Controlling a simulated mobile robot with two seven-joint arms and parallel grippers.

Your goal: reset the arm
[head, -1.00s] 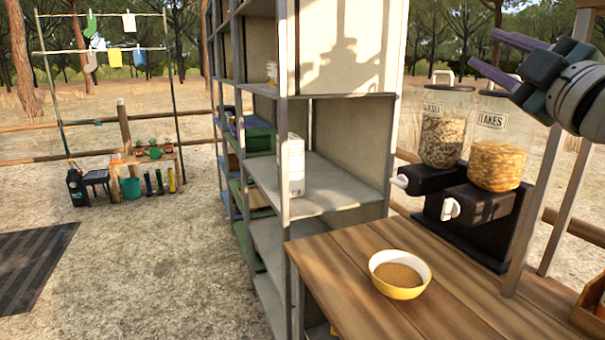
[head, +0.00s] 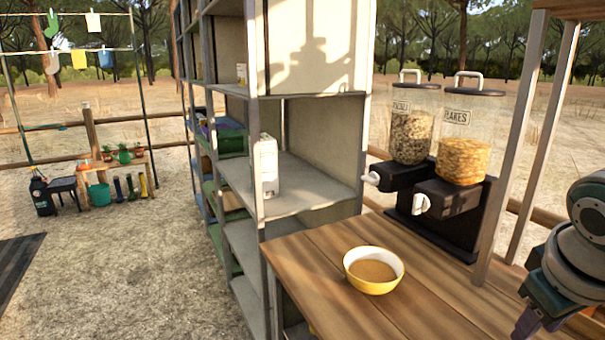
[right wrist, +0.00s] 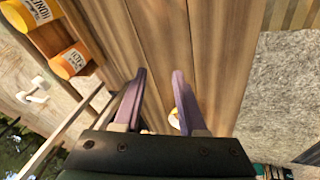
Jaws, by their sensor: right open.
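My right gripper (head: 532,326) is at the lower right of the head view, pointing down beside the wooden counter (head: 400,310). Most of its fingers are cut off or hidden there. In the right wrist view the right gripper (right wrist: 159,75) has its two purple fingers apart, with nothing held between them. The counter's planks (right wrist: 160,35) lie beyond the fingertips. My left gripper is not in view.
A yellow bowl (head: 373,286) with brown contents stands on the counter. Two cereal dispensers (head: 410,125) (head: 462,160) stand behind it. A grey shelf unit (head: 310,210) with a white carton (head: 265,165) is to the left.

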